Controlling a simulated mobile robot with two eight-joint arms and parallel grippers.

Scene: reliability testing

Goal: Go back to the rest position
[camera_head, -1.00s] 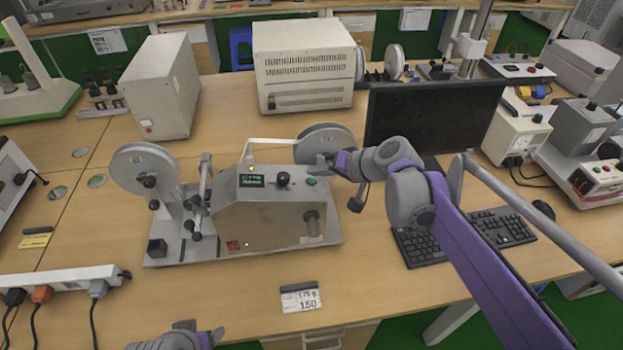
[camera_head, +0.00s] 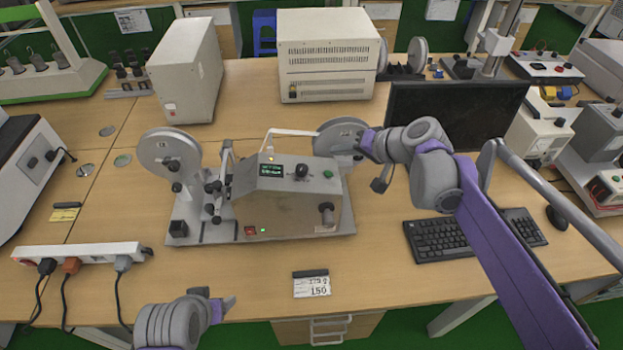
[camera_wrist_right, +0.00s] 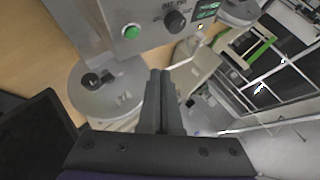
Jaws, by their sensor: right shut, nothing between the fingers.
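My right gripper (camera_wrist_right: 160,78) is shut and empty in the right wrist view, its two dark fingers side by side. In the head view, my right wrist and gripper (camera_head: 372,146) are at the right reel (camera_head: 340,134) of the grey tape machine (camera_head: 285,205), overlapping its edge in the picture; I cannot tell whether they touch. The reel (camera_wrist_right: 105,92) also shows left of the fingers in the wrist view. My left gripper (camera_head: 215,300) is low at the table's front edge, away from the machine; its jaw opening is unclear.
A black monitor (camera_head: 455,110) and a keyboard (camera_head: 445,238) are close to my right arm. A power strip (camera_head: 85,253) lies at the left. Two beige boxes (camera_head: 187,70) (camera_head: 325,50) stand behind the machine. The front middle of the table is mostly clear around a small label (camera_head: 311,285).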

